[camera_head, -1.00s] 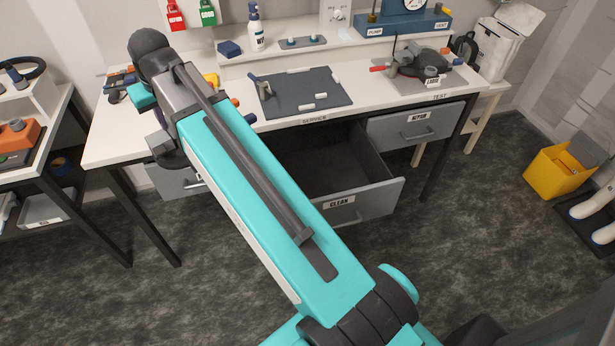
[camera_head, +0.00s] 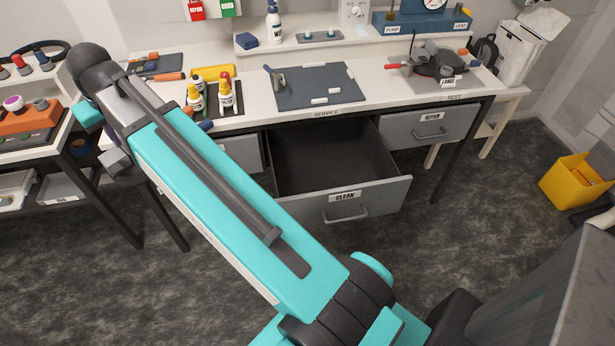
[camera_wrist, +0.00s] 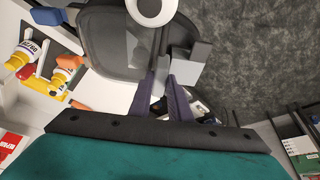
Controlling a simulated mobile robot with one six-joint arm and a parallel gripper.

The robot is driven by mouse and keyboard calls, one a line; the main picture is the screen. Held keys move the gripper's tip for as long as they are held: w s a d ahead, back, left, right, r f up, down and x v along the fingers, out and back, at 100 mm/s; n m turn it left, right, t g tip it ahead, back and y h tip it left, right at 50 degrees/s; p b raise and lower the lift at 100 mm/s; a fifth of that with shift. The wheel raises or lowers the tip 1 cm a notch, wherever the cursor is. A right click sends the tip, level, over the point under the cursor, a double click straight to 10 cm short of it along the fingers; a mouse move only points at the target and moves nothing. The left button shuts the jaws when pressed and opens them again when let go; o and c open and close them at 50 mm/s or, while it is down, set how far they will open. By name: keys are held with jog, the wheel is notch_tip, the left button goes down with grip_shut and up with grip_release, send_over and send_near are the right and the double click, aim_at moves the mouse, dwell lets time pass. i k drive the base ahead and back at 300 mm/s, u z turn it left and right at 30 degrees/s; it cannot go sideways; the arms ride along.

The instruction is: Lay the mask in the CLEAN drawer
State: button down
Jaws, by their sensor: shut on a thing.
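The CLEAN drawer (camera_head: 382,198) stands pulled open under the bench in the head view, and its dark inside looks empty. My gripper (camera_wrist: 165,78) is shut on the mask (camera_wrist: 105,48) in the wrist view. The mask is a dark grey shell with a paler see-through part and a white ring at its top. Part of it runs out of the picture. In the head view my arm hides most of the gripper and mask, left of the drawer.
The REPAIR drawer (camera_head: 430,125) is closed at the right. On the bench are a dark mat (camera_head: 318,88), yellow-and-white bottles (camera_head: 195,98) and a test rig (camera_head: 440,65). A side bench (camera_head: 75,135) stands left. A yellow bin (camera_head: 575,180) is at right.

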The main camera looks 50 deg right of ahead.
aim_at(329, 187)
jog(key=u, duration=1.95)
jog(key=i, duration=1.4)
jog(key=z, duration=0.05)
